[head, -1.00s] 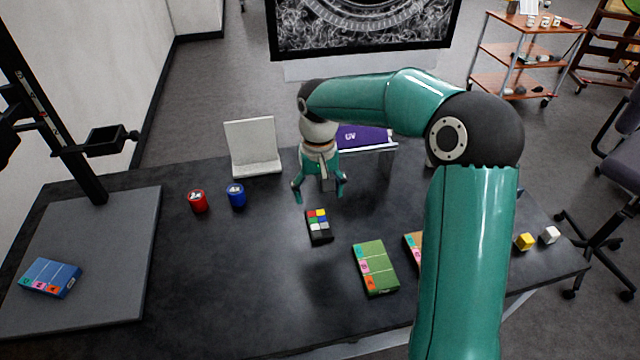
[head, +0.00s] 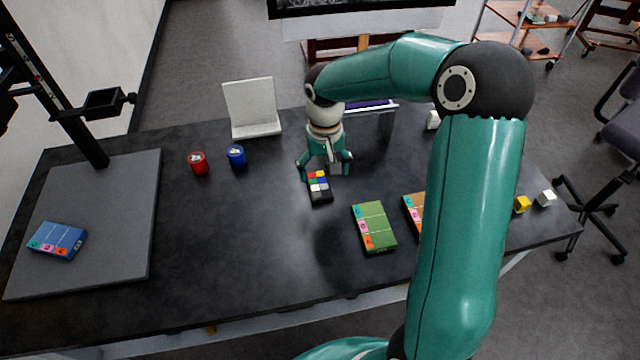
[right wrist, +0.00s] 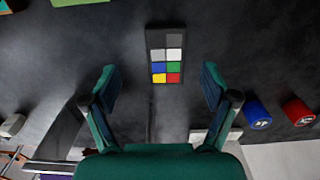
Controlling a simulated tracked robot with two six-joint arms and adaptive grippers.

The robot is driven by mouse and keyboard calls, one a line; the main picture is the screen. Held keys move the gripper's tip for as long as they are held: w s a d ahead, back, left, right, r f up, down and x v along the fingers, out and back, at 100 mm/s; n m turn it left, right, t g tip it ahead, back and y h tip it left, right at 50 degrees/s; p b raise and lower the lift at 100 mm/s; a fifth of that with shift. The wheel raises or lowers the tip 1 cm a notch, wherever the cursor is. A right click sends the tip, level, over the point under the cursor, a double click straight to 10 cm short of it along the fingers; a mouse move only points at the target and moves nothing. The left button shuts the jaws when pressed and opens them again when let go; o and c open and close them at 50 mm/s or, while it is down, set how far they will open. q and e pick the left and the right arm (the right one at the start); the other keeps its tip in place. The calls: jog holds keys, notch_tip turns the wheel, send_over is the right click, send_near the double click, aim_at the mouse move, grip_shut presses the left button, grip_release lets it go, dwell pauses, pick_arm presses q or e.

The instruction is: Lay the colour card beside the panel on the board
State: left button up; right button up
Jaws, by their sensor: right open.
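The colour card (head: 319,187), a small black card with coloured and grey squares, lies on the dark table. It also shows in the right wrist view (right wrist: 166,55), ahead of and between the fingers. My right gripper (head: 325,168) is open and empty, pointing down just behind the card's far end; it also shows in the right wrist view (right wrist: 157,88). The likely panel, a blue block (head: 57,240) with coloured tabs, lies on the grey board (head: 110,215) at the left. Free board lies to its right and behind it. My left gripper does not show.
A red pot (head: 199,163) and a blue pot (head: 236,156) stand left of the card. A white stand (head: 252,107) is behind them. A green block (head: 374,227) and an orange block (head: 412,212) lie to the right. A black post (head: 60,90) rises at the board's back.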

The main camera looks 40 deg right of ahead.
aim_at(321, 192)
jog(key=shift+a+f+p, duration=0.2)
jog(key=shift+f+p, duration=0.15)
jog(key=shift+f, duration=1.3)
jog(key=shift+a+f+p, duration=0.2)
jog(key=shift+f+p, duration=0.15)
jog(key=shift+f, duration=1.25)
jog(key=c, duration=1.4)
jog(key=shift+o, duration=0.2)
jog(key=shift+r, duration=0.15)
